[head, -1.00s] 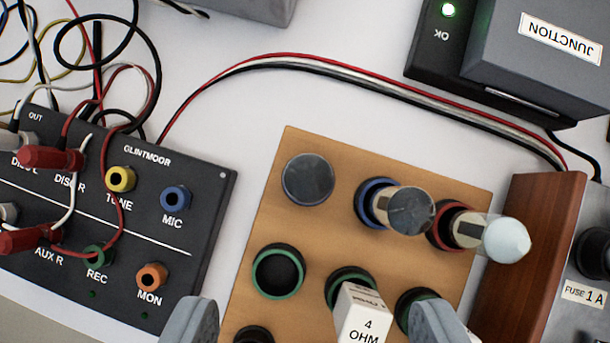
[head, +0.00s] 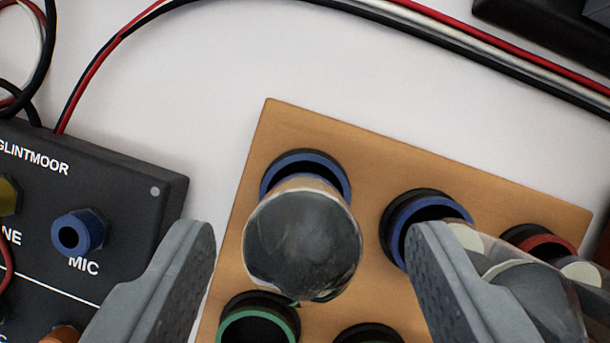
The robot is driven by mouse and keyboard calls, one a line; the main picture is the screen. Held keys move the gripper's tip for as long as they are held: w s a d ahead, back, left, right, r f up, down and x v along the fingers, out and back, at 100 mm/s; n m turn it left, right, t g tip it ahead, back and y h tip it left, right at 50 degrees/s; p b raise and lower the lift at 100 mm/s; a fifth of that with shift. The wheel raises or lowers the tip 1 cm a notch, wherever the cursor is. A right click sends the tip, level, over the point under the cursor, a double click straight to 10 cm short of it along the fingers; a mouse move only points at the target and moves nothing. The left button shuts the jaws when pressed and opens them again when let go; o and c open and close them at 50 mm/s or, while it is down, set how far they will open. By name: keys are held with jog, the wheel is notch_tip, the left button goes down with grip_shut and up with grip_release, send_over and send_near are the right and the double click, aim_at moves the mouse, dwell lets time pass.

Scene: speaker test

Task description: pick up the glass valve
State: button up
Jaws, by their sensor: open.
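A glass valve (head: 303,245) with a dark grey rounded top stands in the left blue-ringed socket (head: 305,160) of a tan board (head: 285,125). My gripper (head: 312,240) is open, with one finger on each side of this valve. Gaps show between the valve and both fingers. A second, similar dark-topped valve (head: 540,300) is at the right, by the second blue-ringed socket (head: 430,205). My right finger partly hides this second valve and its socket.
A red-ringed socket (head: 540,240) lies further right, with a pale part beside it. A green-ringed socket (head: 258,325) is below the valve. A dark panel (head: 125,185) with jacks stands at left. Red, white and black cables (head: 470,40) cross behind the board.

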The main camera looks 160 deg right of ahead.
aim_at(304, 168)
jog(key=shift+x, duration=2.6)
jog(key=shift+s+a, duration=0.1)
jog(key=shift+s, duration=0.05)
jog(key=c, duration=1.1)
